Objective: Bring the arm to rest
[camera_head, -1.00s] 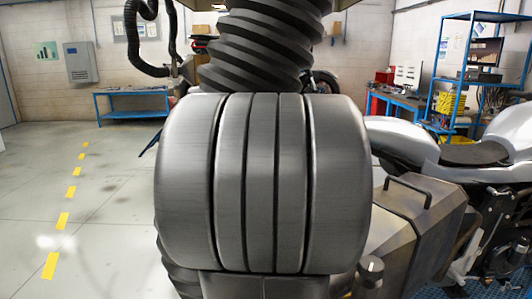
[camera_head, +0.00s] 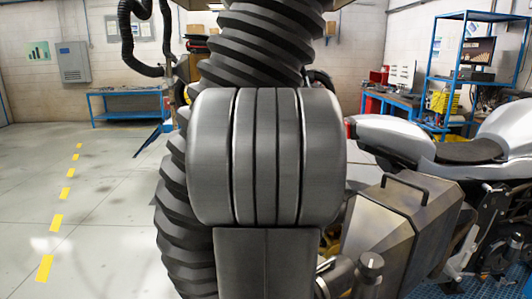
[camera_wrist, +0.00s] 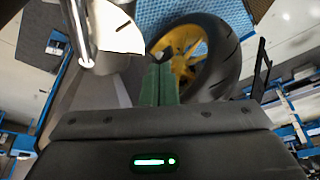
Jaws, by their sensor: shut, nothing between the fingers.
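My arm fills the middle of the head view, with its ribbed grey joint (camera_head: 265,155) and black bellows above and beside it. The head view does not show my gripper. In the wrist view my gripper (camera_wrist: 158,84) shows as two green fingers side by side, shut with nothing between them. Beyond the fingers is a black tyre with a yellow rim (camera_wrist: 184,50). A shiny metal tube with a pale rounded part (camera_wrist: 115,35) stands close at the upper left of the wrist view.
A silver motorcycle (camera_head: 395,134) with a metal side case (camera_head: 400,225) stands close at the right of my arm. A blue shelf rack (camera_head: 470,75) is behind it. A blue bench (camera_head: 125,92) is at the back wall. The floor (camera_head: 110,200) at left is clear, with yellow dashes.

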